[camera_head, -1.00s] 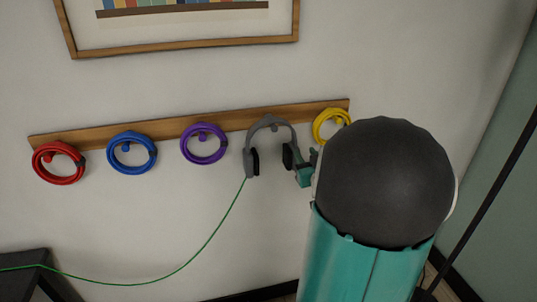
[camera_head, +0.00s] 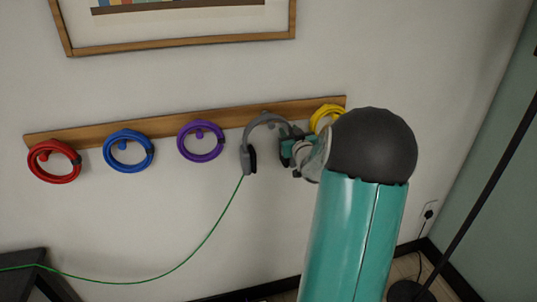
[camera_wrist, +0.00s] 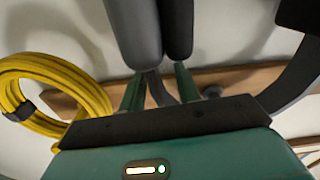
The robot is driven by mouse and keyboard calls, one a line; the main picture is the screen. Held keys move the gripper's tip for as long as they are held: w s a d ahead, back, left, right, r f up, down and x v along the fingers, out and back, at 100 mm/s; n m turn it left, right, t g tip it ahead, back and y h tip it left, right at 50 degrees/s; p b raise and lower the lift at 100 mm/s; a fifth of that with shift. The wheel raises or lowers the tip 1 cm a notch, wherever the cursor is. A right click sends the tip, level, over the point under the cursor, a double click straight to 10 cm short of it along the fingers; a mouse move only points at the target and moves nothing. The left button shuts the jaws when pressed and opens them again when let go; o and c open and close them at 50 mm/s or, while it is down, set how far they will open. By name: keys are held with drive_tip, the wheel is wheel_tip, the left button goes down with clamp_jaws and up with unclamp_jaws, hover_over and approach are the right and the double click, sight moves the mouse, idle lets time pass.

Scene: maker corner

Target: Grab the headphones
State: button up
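The grey headphones (camera_head: 247,158) hang from a wooden rail on the wall, with a green cable running down from the left ear cup. My gripper (camera_head: 288,151) is at their right side and hides most of the right ear cup in the head view. In the wrist view, the near ear cup (camera_wrist: 135,32) is just beyond the fingertips. My gripper's two green fingers (camera_wrist: 160,84) stand apart, one on each side of the grey band. The gripper looks open; I cannot tell whether either finger touches the band. The other ear cup (camera_wrist: 299,15) is at the upper right.
The wooden rail (camera_head: 85,135) also holds red (camera_head: 54,161), blue (camera_head: 128,150), purple (camera_head: 201,141) and yellow (camera_head: 322,118) cable coils. The yellow coil is close beside my gripper. The green cable (camera_head: 215,226) droops to a dark box (camera_head: 30,268) at lower left. A dark pole (camera_head: 480,210) stands right.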

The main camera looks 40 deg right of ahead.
drive_tip(key=shift+w+d, duration=0.2)
drive_tip(key=shift+w, duration=0.25)
drive_tip(key=shift+c, duration=0.2)
clamp_jaws()
drive_tip(key=shift+r, duration=0.1)
idle(0.8)
